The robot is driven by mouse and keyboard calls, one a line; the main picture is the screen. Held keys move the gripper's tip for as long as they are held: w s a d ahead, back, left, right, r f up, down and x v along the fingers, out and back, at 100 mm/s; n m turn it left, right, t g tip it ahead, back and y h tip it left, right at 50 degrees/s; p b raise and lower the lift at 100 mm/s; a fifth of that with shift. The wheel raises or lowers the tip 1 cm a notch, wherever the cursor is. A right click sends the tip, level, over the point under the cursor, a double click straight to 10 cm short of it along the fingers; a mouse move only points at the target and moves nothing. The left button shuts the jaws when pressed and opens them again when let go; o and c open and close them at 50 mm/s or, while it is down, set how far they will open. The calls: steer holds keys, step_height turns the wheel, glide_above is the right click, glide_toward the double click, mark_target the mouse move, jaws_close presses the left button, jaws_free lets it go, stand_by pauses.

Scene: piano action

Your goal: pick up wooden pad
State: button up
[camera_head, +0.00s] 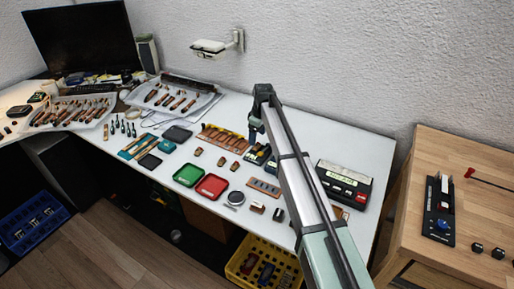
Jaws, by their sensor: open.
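Several small brown wooden-looking pieces lie on the white table (222,112). One piece (198,151), a second (221,161) and a third (235,167) lie in a loose row in the middle. I cannot tell which one is the wooden pad. My gripper (255,137) points down behind this row, to its right, near a dark device with a yellow part (257,154). It is apart from the three pieces and nothing shows in it. Its fingertips are small and partly lost against the dark things below.
A green tray (188,175) and a red tray (212,187) lie in front of the pieces. A wooden rack (222,138) lies behind them. A dark box with a green display (344,183) stands right of my arm. A wooden cabinet (455,215) is at the right.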

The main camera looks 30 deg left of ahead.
mark_target(257, 144)
steer(key=shift+w+a+f, duration=0.1)
steer(key=shift+f, duration=2.15)
steer(key=c, duration=1.2)
